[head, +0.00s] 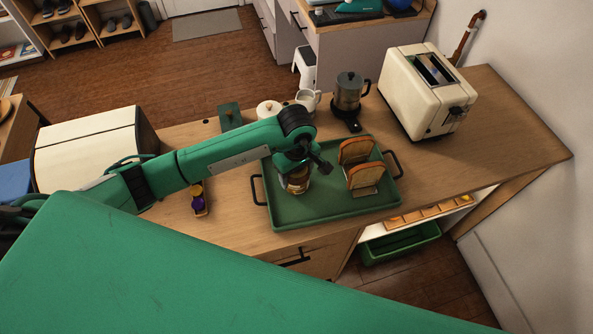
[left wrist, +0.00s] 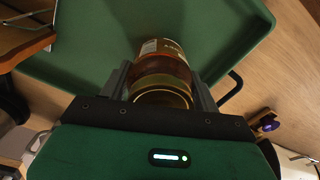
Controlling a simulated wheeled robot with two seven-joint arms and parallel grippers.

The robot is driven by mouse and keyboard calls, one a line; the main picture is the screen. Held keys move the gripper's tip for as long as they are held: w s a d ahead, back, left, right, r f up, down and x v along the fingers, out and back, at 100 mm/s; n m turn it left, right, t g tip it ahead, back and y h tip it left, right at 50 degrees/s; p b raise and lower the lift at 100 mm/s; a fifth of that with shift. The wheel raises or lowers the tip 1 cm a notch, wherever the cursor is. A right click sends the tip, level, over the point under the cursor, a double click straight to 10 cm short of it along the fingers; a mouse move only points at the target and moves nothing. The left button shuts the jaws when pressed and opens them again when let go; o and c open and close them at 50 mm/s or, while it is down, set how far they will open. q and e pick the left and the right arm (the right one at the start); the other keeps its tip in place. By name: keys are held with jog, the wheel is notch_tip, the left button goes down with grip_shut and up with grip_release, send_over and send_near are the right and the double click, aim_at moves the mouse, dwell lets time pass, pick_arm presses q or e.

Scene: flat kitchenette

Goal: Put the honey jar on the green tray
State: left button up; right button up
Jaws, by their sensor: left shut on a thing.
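The honey jar (head: 297,183) is a small glass jar with amber contents and a gold lid. It is at the left part of the green tray (head: 320,212), which lies on the wooden counter. My left gripper (head: 299,170) is shut on the jar from above; its arm hides part of the jar. In the left wrist view the jar (left wrist: 161,72) sits between the two fingers, with the green tray (left wrist: 95,48) behind it. I cannot tell whether the jar's base touches the tray. My right gripper is not in view.
A toast rack with bread slices (head: 362,165) stands on the tray's right part. Behind are a moka-style pot (head: 348,92), a white mug (head: 308,100) and a cream toaster (head: 428,92). A small purple-and-yellow item (head: 198,200) lies left of the tray. The tray's front is clear.

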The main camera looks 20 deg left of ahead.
pick_arm(q)
jog(key=shift+f, duration=0.15)
jog(key=shift+f, duration=0.1)
jog(key=shift+f+b, duration=0.15)
jog(key=shift+b, duration=0.2)
jog(key=o, duration=1.4)
jog(key=shift+c, duration=0.2)
